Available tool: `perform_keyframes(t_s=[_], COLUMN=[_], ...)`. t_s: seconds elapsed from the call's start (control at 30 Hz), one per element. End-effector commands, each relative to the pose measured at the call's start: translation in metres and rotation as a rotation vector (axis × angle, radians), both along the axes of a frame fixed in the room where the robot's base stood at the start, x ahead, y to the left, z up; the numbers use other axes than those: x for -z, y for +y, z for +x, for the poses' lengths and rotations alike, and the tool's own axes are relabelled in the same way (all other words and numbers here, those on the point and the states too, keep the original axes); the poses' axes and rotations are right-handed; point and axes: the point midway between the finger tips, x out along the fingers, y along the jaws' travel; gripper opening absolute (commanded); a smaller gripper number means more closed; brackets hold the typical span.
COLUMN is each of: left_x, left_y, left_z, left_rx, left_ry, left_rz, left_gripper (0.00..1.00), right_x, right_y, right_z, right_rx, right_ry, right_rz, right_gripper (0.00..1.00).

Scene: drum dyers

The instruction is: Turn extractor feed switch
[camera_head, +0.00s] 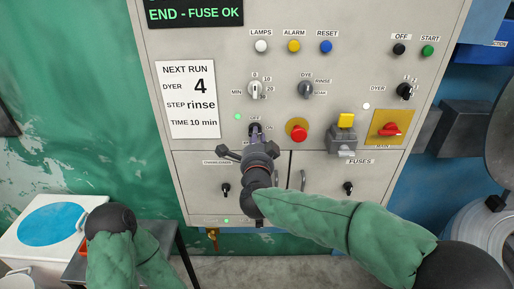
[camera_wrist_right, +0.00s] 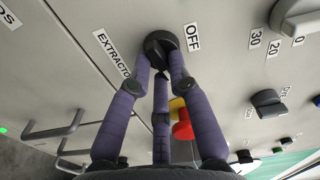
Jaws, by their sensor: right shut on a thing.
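The extractor feed switch is a small black knob (camera_head: 254,126) on the grey control panel, between OFF and ON labels in the head view. In the right wrist view the black knob (camera_wrist_right: 161,43) shows close up, beside the labels OFF and EXTRACTOR. My right gripper (camera_head: 256,136) reaches up to the knob from below, and its purple-grey fingers (camera_wrist_right: 161,62) are closed around it. The fingers partly cover the knob, so its exact pointing direction cannot be told. My left gripper is not in view; only part of the left arm shows at the lower left.
A red mushroom button (camera_head: 298,134) sits just right of the gripper, with a yellow-topped switch box (camera_head: 345,132) beyond it. A dye selector knob (camera_head: 306,89) and a minute knob (camera_head: 255,89) are above. A white card (camera_head: 188,99) reads step rinse. Door handles (camera_head: 303,181) are below.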

Motion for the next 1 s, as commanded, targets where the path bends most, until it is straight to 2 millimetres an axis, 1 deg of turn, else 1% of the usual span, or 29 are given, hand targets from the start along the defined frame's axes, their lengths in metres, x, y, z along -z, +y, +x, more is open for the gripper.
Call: perform_keyframes(t_s=[0.03, 0.1, 0.4, 0.6, 1.0], left_x=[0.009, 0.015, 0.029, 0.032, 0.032], left_y=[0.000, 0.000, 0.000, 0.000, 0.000], left_z=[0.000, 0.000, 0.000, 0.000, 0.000], left_rx=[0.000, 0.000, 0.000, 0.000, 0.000], left_ry=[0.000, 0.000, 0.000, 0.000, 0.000], left_rz=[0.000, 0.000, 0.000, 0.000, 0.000], left_gripper=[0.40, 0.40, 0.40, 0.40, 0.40], right_x=[0.005, 0.005, 0.004, 0.003, 0.002], right_y=[0.000, 0.001, 0.001, 0.001, 0.001], right_z=[0.000, 0.000, 0.000, 0.000, 0.000], right_rx=[-0.001, 0.000, -0.001, 0.001, 0.000], right_ry=[0.002, 0.001, 0.002, 0.003, 0.003], right_rz=[0.035, 0.080, 0.214, 0.247, 0.253], right_gripper=[0.00, 0.00, 0.00, 0.00, 0.00])
